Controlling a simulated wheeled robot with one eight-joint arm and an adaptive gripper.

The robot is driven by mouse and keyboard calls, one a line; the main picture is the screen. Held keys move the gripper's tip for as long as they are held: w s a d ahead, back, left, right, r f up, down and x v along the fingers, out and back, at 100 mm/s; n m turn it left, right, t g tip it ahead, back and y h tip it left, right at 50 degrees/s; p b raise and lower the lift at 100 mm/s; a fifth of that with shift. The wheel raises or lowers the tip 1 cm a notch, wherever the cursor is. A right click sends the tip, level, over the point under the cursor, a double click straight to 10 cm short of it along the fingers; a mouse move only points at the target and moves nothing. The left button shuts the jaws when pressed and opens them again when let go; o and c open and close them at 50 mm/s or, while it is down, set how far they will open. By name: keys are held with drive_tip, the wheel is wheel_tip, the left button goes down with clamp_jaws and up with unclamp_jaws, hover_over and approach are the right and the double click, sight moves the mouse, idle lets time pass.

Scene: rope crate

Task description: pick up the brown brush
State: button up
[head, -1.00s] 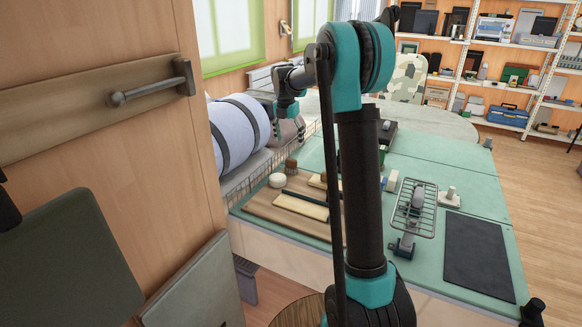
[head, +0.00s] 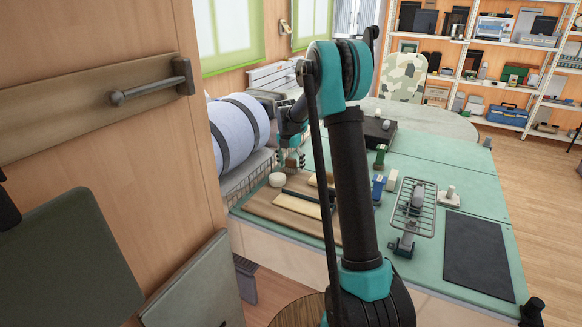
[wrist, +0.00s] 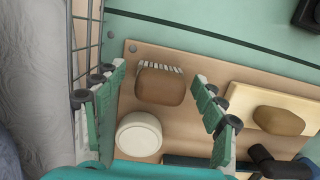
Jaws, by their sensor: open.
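The brown brush (wrist: 160,88) lies on the wooden board, with a brown rounded body and a row of pale bristles along its far edge in the wrist view. My gripper (wrist: 160,74) is open, with one green-padded finger to each side of the brush and a gap at both sides. In the head view my gripper (head: 291,162) is low over the back left part of the board and hides most of the brush.
A round white object (wrist: 139,134) sits close beside the brush. A pale block (wrist: 235,110) with a brown piece on it lies to the right. A wire rack (wrist: 82,50) runs along the left. The wooden board (head: 262,207) rests on a green table.

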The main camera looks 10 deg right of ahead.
sight(291, 159)
drive_tip(key=shift+f, duration=0.15)
drive_tip(key=c, duration=1.3)
wheel_tip(291, 159, up, 20)
drive_tip(key=shift+r, duration=0.1)
drive_tip(key=o, duration=0.5)
drive_tip(key=c, duration=0.3)
